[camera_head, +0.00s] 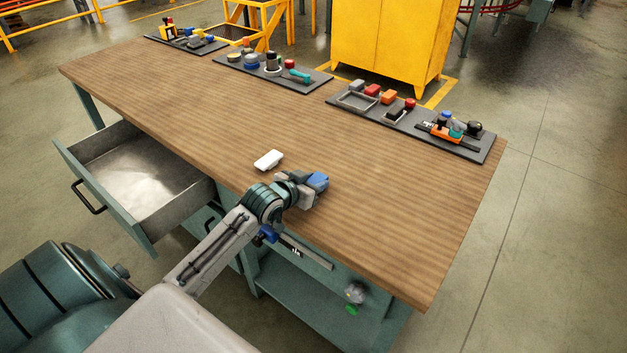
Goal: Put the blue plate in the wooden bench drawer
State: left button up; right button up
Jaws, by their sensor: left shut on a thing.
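The wooden bench (400,210) has its grey-green drawer (140,185) pulled open on the left side, and the drawer looks empty. My left gripper (312,190) is over the bench's near edge, to the right of the drawer. It is shut on a small blue piece (318,181), which looks like the blue plate and shows only partly past the fingers. Whether the piece touches the bench top is hard to tell. My right gripper is not in view.
A small white block (268,159) lies on the bench just behind and left of my left gripper. Dark mats with several parts and tools (410,122) line the far edge. The middle of the bench top is clear. A yellow cabinet (388,40) stands behind.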

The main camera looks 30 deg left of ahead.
pick_arm(q)
jog(key=shift+f, duration=0.15)
jog(key=o, duration=1)
